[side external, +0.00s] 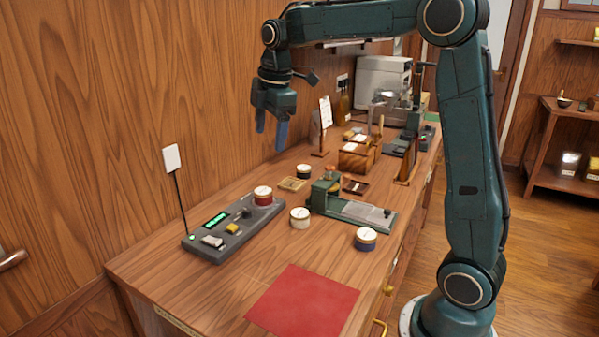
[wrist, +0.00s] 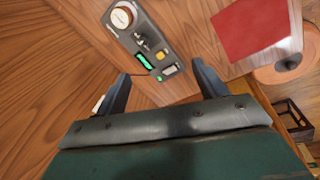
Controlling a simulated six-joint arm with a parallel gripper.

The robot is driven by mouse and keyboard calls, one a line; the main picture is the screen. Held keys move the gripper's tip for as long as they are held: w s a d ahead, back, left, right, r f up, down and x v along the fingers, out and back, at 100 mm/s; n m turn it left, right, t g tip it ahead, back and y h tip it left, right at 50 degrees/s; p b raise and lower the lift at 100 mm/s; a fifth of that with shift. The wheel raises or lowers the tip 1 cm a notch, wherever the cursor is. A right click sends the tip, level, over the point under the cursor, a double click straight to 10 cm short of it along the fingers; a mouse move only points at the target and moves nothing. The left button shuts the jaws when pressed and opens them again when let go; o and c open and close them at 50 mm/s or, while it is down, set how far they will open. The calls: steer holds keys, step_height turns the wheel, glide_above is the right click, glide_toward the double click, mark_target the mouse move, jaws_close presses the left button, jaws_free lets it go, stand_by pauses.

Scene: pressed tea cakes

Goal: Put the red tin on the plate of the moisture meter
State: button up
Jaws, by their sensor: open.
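The red tin (side external: 263,199) has a white lid and stands upright on the far end of the grey moisture meter (side external: 205,249), where the plate appears to be. The tin covers most of that plate. The meter has a lit green display (side external: 216,220) and a yellow button. In the wrist view the tin (wrist: 121,17) shows at the top, on the end of the meter (wrist: 146,25). My gripper (side external: 271,136) is open and empty, high above the table near the wall, clear of the tin.
A cream tin (side external: 300,221), a blue tin (side external: 365,241) and a dark tin (side external: 304,173) stand nearby. A green device with a flat bed (side external: 350,211) is right of the meter. A red cloth (side external: 303,300) lies at the front. A wooden box (side external: 357,158) stands farther back.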

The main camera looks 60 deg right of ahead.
steer(key=s+a+r+m+t, duration=0.1)
steer(key=s+a+m, duration=0.25)
steer(key=s, duration=0.35)
steer(key=s+a+r+m+t, duration=0.1)
steer(key=s+a+m, duration=0.25)
steer(key=s, duration=0.35)
steer(key=s+a+f+m+t, duration=0.1)
steer(key=s+a+f+m, duration=0.2)
steer(key=s, duration=0.9)
step_height(320, 180, down, 3)
steer(key=m, duration=0.2)
steer(key=shift+a+m+t, duration=0.15)
steer(key=shift+m+t, duration=0.15)
steer(key=shift+m, duration=0.1)
